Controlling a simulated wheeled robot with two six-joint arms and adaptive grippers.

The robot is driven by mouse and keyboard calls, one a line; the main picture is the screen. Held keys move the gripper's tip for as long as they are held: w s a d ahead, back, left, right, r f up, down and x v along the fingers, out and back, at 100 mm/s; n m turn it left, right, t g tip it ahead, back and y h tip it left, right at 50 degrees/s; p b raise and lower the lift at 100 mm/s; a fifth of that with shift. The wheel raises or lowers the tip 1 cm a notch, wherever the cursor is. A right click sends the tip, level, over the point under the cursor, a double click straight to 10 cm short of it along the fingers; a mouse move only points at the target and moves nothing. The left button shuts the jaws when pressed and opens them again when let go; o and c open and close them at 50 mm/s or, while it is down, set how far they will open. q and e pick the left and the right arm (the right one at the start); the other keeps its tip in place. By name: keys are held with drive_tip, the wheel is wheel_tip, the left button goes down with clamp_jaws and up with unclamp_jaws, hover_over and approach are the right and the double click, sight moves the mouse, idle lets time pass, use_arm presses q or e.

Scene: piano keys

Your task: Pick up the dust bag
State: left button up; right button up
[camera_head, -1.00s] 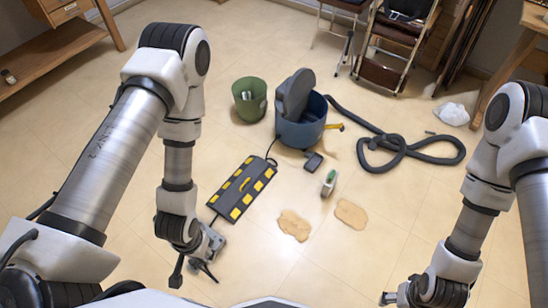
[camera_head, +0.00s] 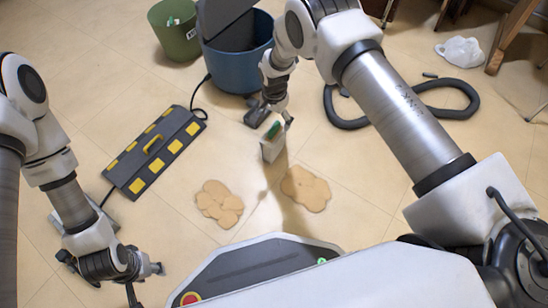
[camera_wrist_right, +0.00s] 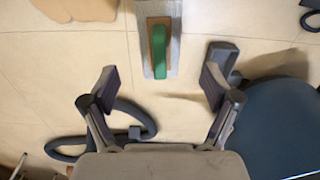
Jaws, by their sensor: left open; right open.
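The dust bag appears to be the small pale grey block with a green strip (camera_head: 272,148) standing on the floor in the middle of the head view. In the right wrist view it (camera_wrist_right: 159,35) shows a green and brown collar, ahead of the fingers. My right gripper (camera_head: 278,110) is over the bag, its fingers partly hidden by the wrist. In the wrist view my right gripper (camera_wrist_right: 160,84) is open and empty, with the bag's near end roughly centred between the finger lines. My left gripper (camera_head: 146,282) is open and empty at the lower left, far from the bag.
The open blue vacuum drum (camera_head: 236,62) and a green bin (camera_head: 175,32) stand behind. Tan spills (camera_head: 220,203) lie in front. A dark hose (camera_head: 450,105) and a white plastic bag (camera_head: 460,50) lie right.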

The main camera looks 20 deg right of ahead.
sight(274, 133)
wheel_tip(274, 133, down, 8)
drive_tip(key=b, duration=0.5)
drive_tip(key=shift+r, duration=0.25)
drive_tip(key=shift+c, duration=0.7)
clamp_jaws()
